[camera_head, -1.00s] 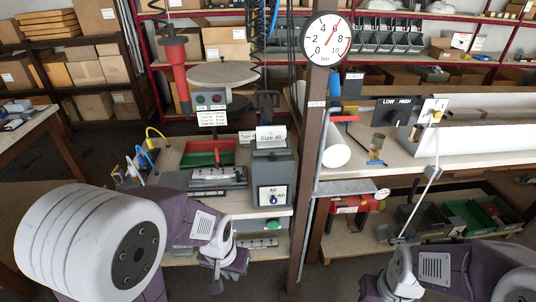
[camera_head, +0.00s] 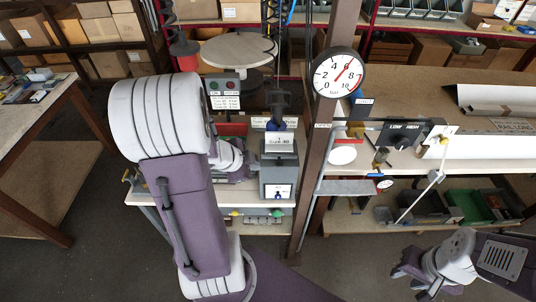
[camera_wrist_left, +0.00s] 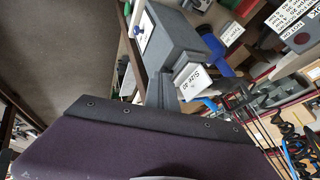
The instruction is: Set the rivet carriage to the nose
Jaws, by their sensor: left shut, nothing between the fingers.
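A grey box-shaped machine (camera_head: 278,176) stands at the front right of the bench, with a "Size 40" label (camera_head: 280,145), a blue knob on its front and a dark upright part (camera_head: 280,103) above it. The wrist view also shows the machine (camera_wrist_left: 175,45) and its label (camera_wrist_left: 191,76). I cannot tell which part is the rivet carriage or the nose. My left gripper (camera_wrist_left: 161,88) is shut and empty, close to the machine; in the head view my arm hides its fingers. My right gripper (camera_head: 400,272) is low at the right, away from the bench; its jaws are unclear.
A brown post with a pressure gauge (camera_head: 338,74) stands right of the machine. A round grey disc (camera_head: 238,50) stands behind the bench. The right bench holds a LOW/HIGH panel (camera_head: 403,132) and a long white profile. Green and grey bins (camera_head: 468,205) lie below.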

